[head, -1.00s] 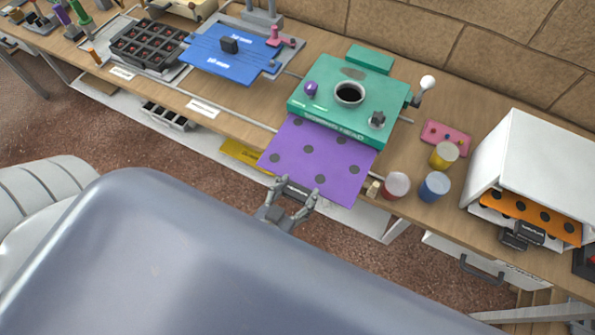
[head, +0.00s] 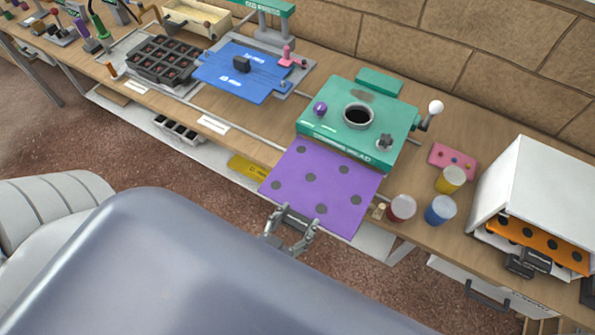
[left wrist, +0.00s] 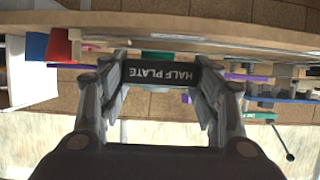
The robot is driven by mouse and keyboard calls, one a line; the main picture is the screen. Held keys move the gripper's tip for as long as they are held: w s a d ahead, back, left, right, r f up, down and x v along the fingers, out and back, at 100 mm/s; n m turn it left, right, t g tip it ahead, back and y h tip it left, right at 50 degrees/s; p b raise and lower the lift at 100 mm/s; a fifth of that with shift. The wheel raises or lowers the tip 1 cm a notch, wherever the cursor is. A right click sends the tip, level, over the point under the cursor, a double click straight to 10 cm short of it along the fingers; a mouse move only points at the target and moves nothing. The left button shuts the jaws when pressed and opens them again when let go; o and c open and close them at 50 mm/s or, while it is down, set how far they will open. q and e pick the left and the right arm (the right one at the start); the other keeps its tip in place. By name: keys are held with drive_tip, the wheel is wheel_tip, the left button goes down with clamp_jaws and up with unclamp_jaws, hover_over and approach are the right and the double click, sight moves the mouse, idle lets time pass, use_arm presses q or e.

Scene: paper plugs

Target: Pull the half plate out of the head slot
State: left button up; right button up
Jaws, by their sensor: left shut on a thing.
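The half plate (head: 332,187) is a purple sheet with black dots. It sticks out of the front of the green head (head: 345,146), over the bench's front edge; its back edge is hidden at the slot. My left gripper (head: 294,221) is shut on the dark handle at the plate's front edge. In the left wrist view, the handle of the half plate (left wrist: 160,72) reads "HALF PLATE", upside down, between the fingers of my left gripper (left wrist: 163,82). My right gripper is not in view.
A white box (head: 540,190) with an orange sheet is farther right. A blue plate (head: 240,72) lies left. Free floor shows before the bench.

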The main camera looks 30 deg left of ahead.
use_arm(q)
drive_tip(key=shift+s+r, duration=0.1)
drive_tip(key=shift+s, duration=0.15)
idle(0.3)
drive_tip(key=shift+s+p, duration=0.35)
drive_tip(key=shift+s, duration=1.05)
drive_tip(key=shift+w+a, duration=0.1)
